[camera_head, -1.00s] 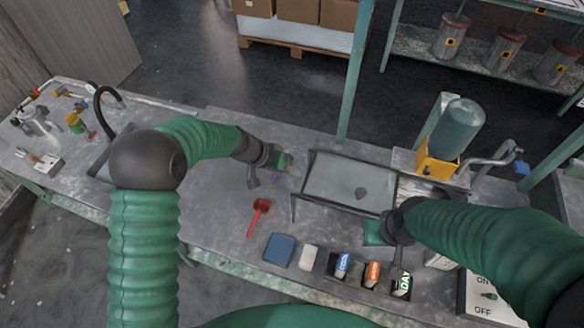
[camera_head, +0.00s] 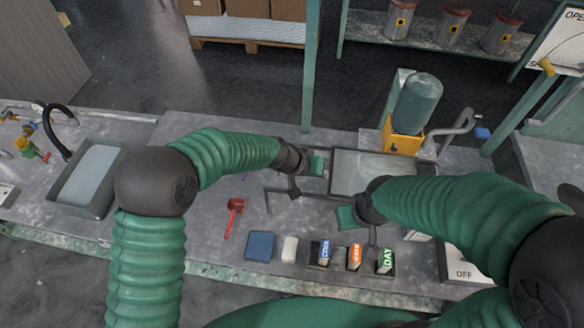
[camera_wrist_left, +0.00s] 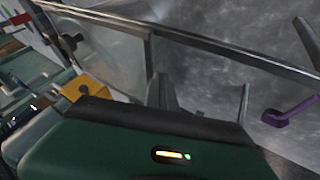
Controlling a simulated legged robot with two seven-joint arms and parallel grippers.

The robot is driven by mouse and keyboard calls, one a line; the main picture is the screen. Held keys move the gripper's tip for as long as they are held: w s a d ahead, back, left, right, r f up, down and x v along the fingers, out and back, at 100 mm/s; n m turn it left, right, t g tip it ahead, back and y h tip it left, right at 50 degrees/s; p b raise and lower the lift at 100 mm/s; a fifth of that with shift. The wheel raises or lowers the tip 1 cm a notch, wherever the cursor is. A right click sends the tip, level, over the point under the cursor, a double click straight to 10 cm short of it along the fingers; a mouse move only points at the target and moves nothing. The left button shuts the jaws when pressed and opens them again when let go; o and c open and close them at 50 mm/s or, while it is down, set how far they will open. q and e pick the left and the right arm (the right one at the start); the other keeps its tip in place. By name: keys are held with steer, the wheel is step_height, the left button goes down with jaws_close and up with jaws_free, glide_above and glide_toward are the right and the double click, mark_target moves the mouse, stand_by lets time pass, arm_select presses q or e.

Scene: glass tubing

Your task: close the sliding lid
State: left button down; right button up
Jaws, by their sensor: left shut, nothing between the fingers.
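The sliding lid (camera_head: 372,172) is a grey-white glass panel in a dark frame, right of centre in the head view. It also shows in the wrist view (camera_wrist_left: 112,55), where its dark edge bar is close to my fingers. Rails (camera_head: 290,189) run left from it, with open room between them. My left gripper (camera_head: 318,166) is shut and empty, at the lid's left edge. Whether it touches the edge is unclear. My right gripper (camera_head: 347,216) is in front of the lid, near its front rail; the arm hides part of the lid's right front and the finger state is unclear.
A red hammer (camera_head: 233,212), blue block (camera_head: 260,246), white block (camera_head: 290,249) and several labelled items (camera_head: 355,257) lie in front. A yellow-based bottle stand (camera_head: 401,140) stands behind the lid. A purple item (camera_wrist_left: 291,111) lies on the bench. A sink (camera_head: 88,178) is left.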

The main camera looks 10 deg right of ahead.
mark_target(352, 178)
arm_select(q)
steer(key=d, duration=0.2)
steer(key=s+d, duration=0.1)
steer(key=d, duration=0.1)
steer(key=s+d+p, duration=0.1)
steer(key=d, duration=0.2)
steer(key=shift+d, duration=0.1)
steer(key=shift+s+d, duration=0.1)
steer(key=shift+s, duration=0.05)
steer(key=shift+s+d, duration=0.1)
